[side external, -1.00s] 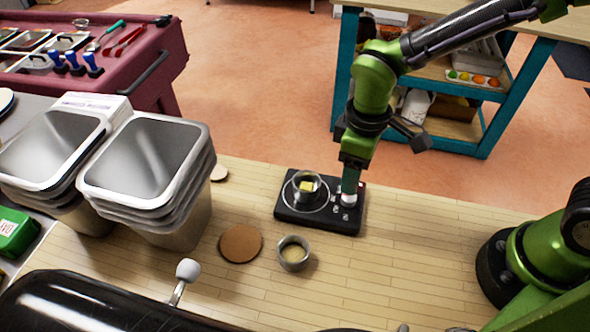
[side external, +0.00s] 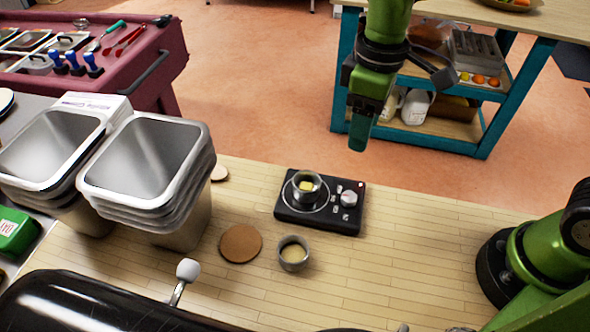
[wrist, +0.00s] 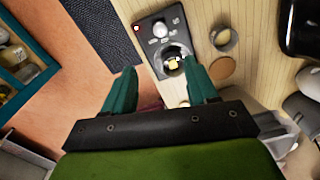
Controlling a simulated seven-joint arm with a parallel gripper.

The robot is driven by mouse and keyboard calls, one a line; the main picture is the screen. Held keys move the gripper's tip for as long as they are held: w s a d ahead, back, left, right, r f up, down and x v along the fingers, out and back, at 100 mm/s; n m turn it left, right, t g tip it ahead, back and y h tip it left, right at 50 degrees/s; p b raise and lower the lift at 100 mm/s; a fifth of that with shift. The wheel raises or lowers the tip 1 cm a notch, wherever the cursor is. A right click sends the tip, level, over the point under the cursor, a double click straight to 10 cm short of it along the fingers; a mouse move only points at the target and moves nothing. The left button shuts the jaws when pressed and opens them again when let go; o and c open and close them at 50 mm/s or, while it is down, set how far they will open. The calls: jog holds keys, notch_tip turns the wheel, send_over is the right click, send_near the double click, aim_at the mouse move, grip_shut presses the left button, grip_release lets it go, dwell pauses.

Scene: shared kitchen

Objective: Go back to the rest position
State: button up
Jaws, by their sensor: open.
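My gripper (side external: 358,138) is raised in the air, above and behind the black hot plate in the side view. In the wrist view its two teal fingers (wrist: 162,92) are spread apart with nothing between them. The black hot plate (side external: 337,218) lies on the wooden counter, with a round white knob (side external: 349,198) on its right part. A small metal pot (side external: 299,194) with a yellow piece (side external: 306,186) in it stands on the burner. The hot plate also shows in the wrist view (wrist: 146,33), where a small red light is visible.
A small metal cup (side external: 293,262) with pale contents and a round brown coaster (side external: 240,252) are on the counter (side external: 420,260). Stacked metal containers (side external: 185,222) stand at left. A teal shelf cart (side external: 480,148) is behind. The counter right of the hot plate is clear.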

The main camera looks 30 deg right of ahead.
jog(key=s+d+r+m+t, duration=0.2)
jog(key=s+d+m+t, duration=0.1)
jog(key=d+m, duration=0.2)
jog(key=s+d+r+m+t+y, duration=0.1)
jog(key=s+d+r+m+t, duration=0.1)
jog(key=d, duration=0.8)
jog(key=s+m+t, duration=0.1)
jog(key=m+t, duration=0.1)
jog(key=m, duration=0.1)
jog(key=shift+s+r+m+y, duration=0.3)
jog(key=shift+s+r+m, duration=0.05)
jog(key=shift+s+m, duration=0.05)
